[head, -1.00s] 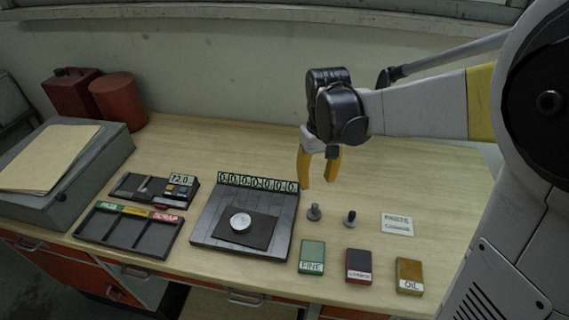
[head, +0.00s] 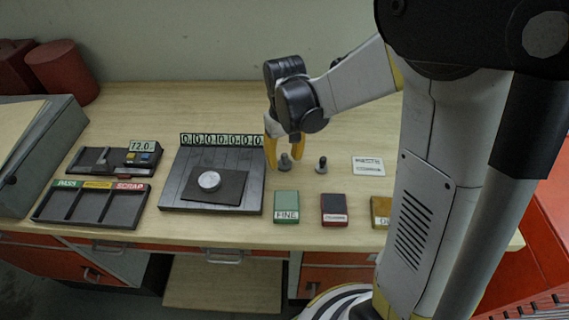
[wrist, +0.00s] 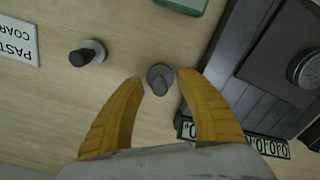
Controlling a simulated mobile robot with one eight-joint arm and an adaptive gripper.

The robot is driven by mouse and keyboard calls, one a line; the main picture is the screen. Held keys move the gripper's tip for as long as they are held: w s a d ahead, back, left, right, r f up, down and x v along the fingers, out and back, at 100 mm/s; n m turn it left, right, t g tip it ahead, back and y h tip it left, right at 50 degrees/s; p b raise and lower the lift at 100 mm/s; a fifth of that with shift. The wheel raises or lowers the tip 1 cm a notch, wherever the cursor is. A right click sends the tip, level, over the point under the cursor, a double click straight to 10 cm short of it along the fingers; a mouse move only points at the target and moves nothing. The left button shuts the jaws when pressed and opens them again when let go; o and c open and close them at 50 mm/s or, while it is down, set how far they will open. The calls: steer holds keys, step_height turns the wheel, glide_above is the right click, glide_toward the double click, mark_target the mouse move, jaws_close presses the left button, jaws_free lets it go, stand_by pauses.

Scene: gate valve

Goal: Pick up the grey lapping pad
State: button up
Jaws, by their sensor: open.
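The grey lapping pad (head: 286,163) is a small round grey piece with an upright knob, standing on the wooden bench. It also shows in the wrist view (wrist: 159,77), between and just beyond my yellow fingertips. My gripper (head: 282,160) is open and points down at the pad, with a finger on either side of it in the picture. In the wrist view my gripper (wrist: 160,82) holds nothing. I cannot tell whether a finger touches the pad. A similar pad with a black knob (head: 321,165) stands to the right.
A dark plate with a numbered strip (head: 170,190) lies left of the pad, bearing a dark sheet and a silver disc. Green (head: 286,206), dark red (head: 334,209) and ochre (head: 381,210) blocks lie in front. A white paste label (head: 368,166) is to the right.

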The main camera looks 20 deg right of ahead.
mark_target(289, 164)
jaws_close()
steer(key=shift+r, duration=0.55)
steer(key=r, duration=0.1)
steer(key=r+p, duration=0.1)
steer(key=d+r+p, duration=0.1)
steer(key=r, duration=0.1)
steer(key=shift+s, duration=0.25)
steer(key=s+d+r+p, duration=0.2)
steer(key=s+d+r, duration=0.2)
steer(key=d, duration=0.5)
step_height(289, 164, up, 2)
steer(key=shift+s+d+p, duration=0.15)
steer(key=shift+d+p, duration=0.2)
steer(key=shift+p, duration=0.05)
